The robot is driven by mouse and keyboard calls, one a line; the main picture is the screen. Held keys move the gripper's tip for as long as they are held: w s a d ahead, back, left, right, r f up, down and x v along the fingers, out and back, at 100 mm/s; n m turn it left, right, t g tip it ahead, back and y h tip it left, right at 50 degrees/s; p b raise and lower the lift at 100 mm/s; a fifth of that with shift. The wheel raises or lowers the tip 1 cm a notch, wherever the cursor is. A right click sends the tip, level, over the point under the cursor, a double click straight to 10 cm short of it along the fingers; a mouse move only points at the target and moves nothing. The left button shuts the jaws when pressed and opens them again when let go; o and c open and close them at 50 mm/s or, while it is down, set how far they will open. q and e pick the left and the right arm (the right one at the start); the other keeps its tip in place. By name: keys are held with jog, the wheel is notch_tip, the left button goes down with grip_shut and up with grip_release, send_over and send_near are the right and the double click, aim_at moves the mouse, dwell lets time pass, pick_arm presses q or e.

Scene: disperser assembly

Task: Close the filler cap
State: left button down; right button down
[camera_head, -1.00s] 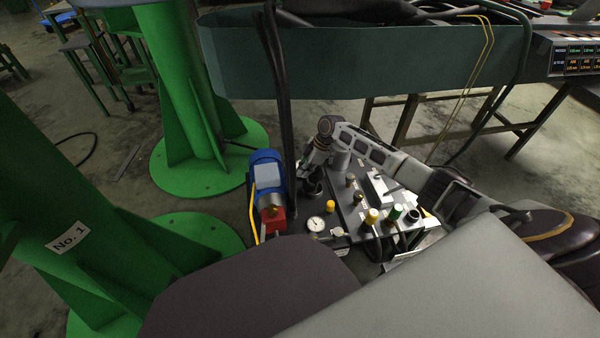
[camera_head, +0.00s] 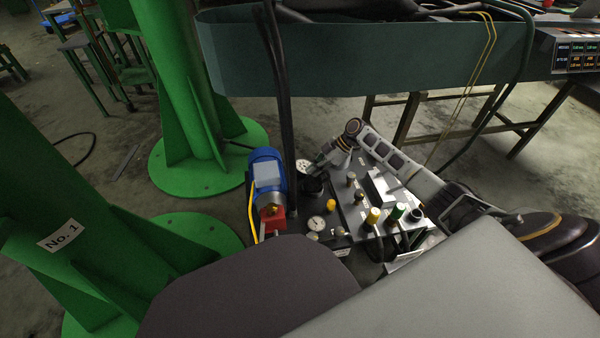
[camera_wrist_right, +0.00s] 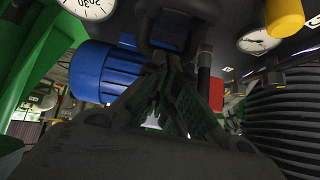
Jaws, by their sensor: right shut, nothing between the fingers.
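A dark round fitting (camera_head: 312,187), which looks like the filler opening with its cap, stands at the left end of the grey tank top in the head view. It also shows as a black rounded part (camera_wrist_right: 176,22) at the top of the right wrist view. I cannot tell how far its cap is closed. My right gripper (camera_head: 317,164) is shut and empty, tilted down to the left just above and behind the fitting. Its fingertips (camera_wrist_right: 163,68) appear close below the fitting in the wrist view; contact is unclear. My left gripper is not in view.
A blue motor (camera_head: 267,174) stands left of the fitting, with a dark vertical hose (camera_head: 284,130) between. A pressure gauge (camera_head: 316,223) and yellow knob (camera_head: 331,205) are in front. Several fittings crowd the tank top (camera_head: 345,192). A green column (camera_head: 185,85) stands behind.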

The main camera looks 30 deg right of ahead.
aim_at(321, 178)
jog(key=shift+s+d+f+b, duration=0.25)
jog(key=shift+d+f, duration=0.2)
jog(key=shift+d, duration=0.25)
jog(key=shift+s+d+f+b, duration=0.15)
jog(key=shift+d+f+b, duration=0.15)
jog(key=shift+d+f, duration=0.25)
jog(key=shift+d+r, duration=0.1)
jog(key=shift+d, duration=0.05)
jog(key=v, duration=1.2)
jog(key=shift+s, duration=0.15)
dwell(0.5)
